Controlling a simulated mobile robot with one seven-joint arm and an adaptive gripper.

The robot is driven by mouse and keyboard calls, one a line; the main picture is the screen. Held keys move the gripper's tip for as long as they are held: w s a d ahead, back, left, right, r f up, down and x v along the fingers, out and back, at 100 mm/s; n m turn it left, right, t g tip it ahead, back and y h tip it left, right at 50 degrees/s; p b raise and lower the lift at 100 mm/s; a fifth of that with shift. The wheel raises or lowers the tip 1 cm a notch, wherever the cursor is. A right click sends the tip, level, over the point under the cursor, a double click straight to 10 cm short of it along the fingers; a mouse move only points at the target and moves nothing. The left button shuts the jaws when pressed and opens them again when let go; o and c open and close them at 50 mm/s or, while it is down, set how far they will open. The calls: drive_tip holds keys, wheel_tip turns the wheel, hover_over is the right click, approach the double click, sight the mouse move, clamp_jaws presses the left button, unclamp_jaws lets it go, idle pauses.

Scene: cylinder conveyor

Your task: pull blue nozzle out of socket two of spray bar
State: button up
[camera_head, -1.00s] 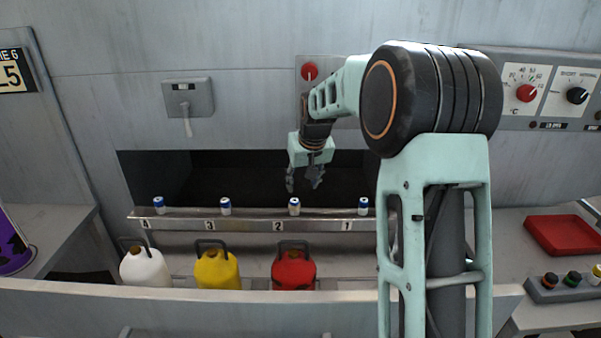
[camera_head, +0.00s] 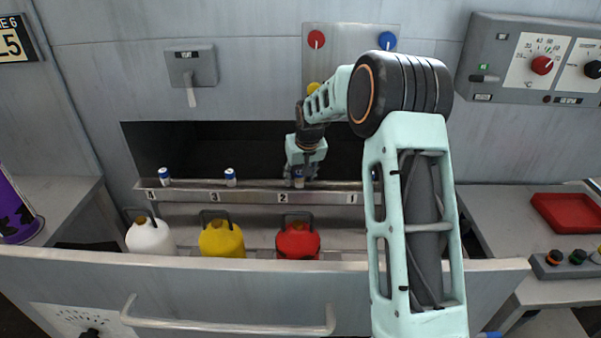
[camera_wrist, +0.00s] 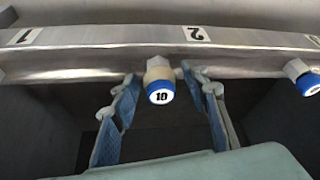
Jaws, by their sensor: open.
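The spray bar (camera_head: 255,190) is a metal rail with numbered labels along its front. The blue nozzle (camera_wrist: 160,92) in socket two has a white body, a blue rim and a face marked 10. It sits in the bar beside the label 2 (camera_wrist: 196,33). My gripper (camera_wrist: 160,80) is open, with one finger on each side of this nozzle and gaps still visible. In the head view my gripper (camera_head: 299,177) is down at the bar and partly hides the nozzle.
Similar nozzles stand at socket three (camera_head: 230,177) and socket four (camera_head: 164,176). White (camera_head: 149,235), yellow (camera_head: 221,239) and red (camera_head: 298,241) jugs stand below the bar. A dark recess lies behind it. A red tray (camera_head: 567,213) is at the right.

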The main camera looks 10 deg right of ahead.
drive_tip(key=shift+c, duration=0.3)
clamp_jaws()
idle(0.3)
